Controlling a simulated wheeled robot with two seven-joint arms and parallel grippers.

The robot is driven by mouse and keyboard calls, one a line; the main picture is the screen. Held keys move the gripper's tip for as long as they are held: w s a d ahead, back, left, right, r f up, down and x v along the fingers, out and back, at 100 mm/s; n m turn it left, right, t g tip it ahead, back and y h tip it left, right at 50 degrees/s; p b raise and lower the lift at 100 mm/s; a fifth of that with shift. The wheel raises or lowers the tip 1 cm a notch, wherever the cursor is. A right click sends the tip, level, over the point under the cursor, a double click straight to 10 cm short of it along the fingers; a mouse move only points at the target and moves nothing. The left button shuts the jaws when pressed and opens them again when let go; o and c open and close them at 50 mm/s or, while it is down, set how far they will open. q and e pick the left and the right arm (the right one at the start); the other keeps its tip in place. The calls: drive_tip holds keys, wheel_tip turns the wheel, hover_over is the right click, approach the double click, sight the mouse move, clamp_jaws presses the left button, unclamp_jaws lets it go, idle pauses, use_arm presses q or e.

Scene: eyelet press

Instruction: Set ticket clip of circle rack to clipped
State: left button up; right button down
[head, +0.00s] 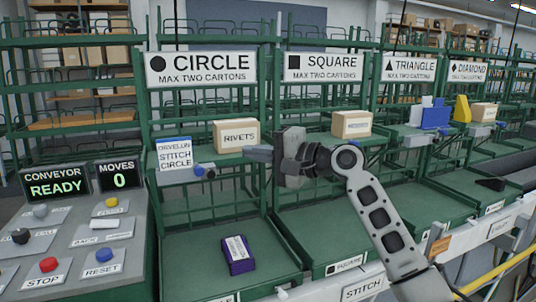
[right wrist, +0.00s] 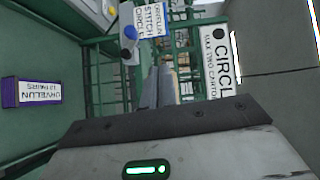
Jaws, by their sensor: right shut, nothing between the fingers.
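The circle rack (head: 205,216) stands left of centre under its CIRCLE sign (head: 201,68). A white ticket (head: 173,154) reading ORVELUN STITCH CIRCLE stands at its front left. A small clip part with a blue knob (head: 199,171) sits at the ticket's lower right; I cannot tell its setting. The ticket (right wrist: 150,18) and blue knob (right wrist: 130,32) also show in the right wrist view. My right gripper (head: 250,152) is shut and empty, pointing left, right of the ticket and apart from it. Its fingers (right wrist: 156,88) show together in the right wrist view. My left gripper is out of view.
A RIVETS carton (head: 236,136) sits on the shelf close behind my right gripper. A purple carton (head: 238,254) lies in the circle rack's lower tray. The conveyor panel (head: 83,240) with several buttons stands at left. Square, triangle and diamond racks extend right.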

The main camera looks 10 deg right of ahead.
drive_tip(key=v, duration=0.3)
drive_tip(key=shift+s+r, duration=0.2)
drive_tip(key=shift+r, duration=0.05)
